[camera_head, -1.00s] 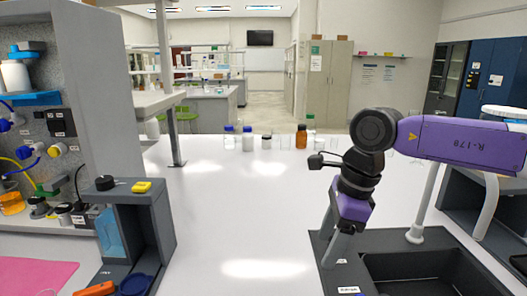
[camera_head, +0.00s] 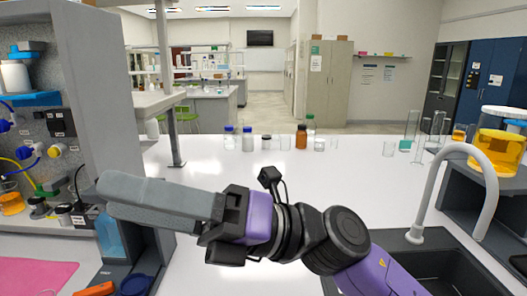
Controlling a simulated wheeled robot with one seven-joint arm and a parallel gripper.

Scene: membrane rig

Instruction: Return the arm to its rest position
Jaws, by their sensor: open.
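My purple and black arm (camera_head: 375,275) enters from the bottom right and reaches left across the white bench. My gripper (camera_head: 112,198) points left, its long grey fingers nearly overlapping from this angle. It is open, and I see nothing between the fingers. In the picture, the fingertips overlap the dark grey stand on the left; I cannot tell whether they touch it.
The dark stand (camera_head: 157,215) and rig panel (camera_head: 95,70) are at left. A sink (camera_head: 440,272) with a grey curved tap (camera_head: 432,180) is at right. Several bottles, including a brown one (camera_head: 301,136), line the bench's far edge. The bench middle (camera_head: 290,175) is clear behind my arm.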

